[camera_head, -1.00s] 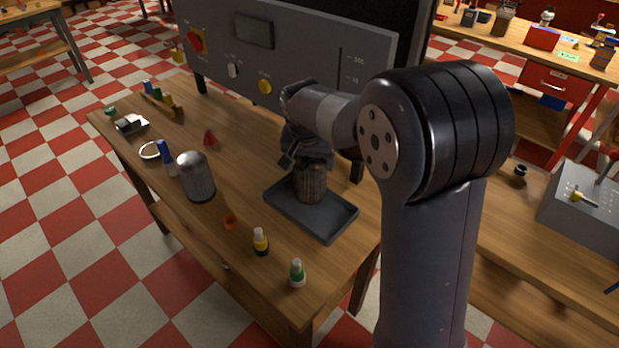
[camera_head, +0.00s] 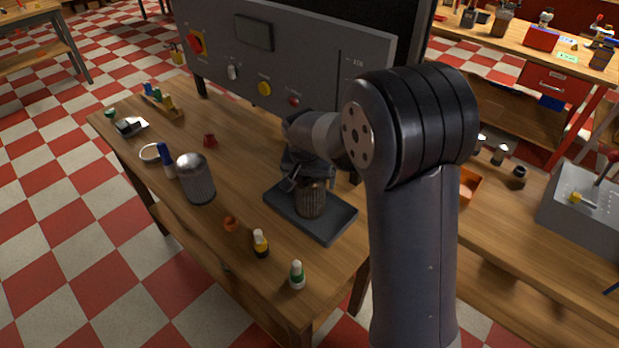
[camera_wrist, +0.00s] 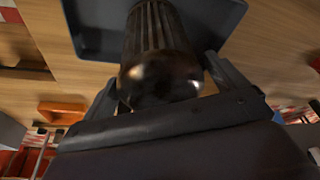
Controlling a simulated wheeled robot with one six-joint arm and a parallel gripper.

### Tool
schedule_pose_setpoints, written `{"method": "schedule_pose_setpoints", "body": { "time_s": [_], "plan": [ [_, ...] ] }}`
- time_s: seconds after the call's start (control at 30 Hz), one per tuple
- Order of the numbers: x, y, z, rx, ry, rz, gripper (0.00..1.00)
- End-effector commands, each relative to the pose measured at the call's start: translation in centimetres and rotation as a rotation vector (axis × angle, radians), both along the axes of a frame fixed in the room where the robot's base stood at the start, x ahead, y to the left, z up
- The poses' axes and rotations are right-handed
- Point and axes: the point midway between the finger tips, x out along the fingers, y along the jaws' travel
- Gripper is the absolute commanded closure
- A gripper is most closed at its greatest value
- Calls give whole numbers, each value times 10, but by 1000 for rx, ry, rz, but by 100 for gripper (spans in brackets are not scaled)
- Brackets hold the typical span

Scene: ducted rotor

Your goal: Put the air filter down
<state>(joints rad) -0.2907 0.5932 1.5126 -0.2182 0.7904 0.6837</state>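The air filter, a brown pleated cylinder (camera_head: 311,198) with a dark rounded end, stands upright on a dark grey tray (camera_head: 337,226) on the wooden table. My gripper (camera_head: 297,176) is just behind and above it and hides part of its upper end. In the wrist view the filter (camera_wrist: 158,35) lies between the two spread fingers of my gripper (camera_wrist: 162,78). A gap shows between its dark end and the right finger, so the gripper looks open. Whether the left finger touches it is hard to tell. The tray (camera_wrist: 95,35) shows behind it.
A grey control panel (camera_head: 310,65) stands along the table's back edge, close to my arm. The table between canister and tray is clear.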

Motion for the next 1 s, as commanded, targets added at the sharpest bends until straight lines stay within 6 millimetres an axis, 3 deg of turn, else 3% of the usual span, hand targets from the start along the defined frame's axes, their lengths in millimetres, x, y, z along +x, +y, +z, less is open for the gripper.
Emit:
{"method": "schedule_pose_setpoints", "body": {
  "time_s": [0.43,1.0],
  "plan": [
    [-1,1,7,0,-2,0,1],
    [-31,9,107,1,-3,1,1]
  ]
}}
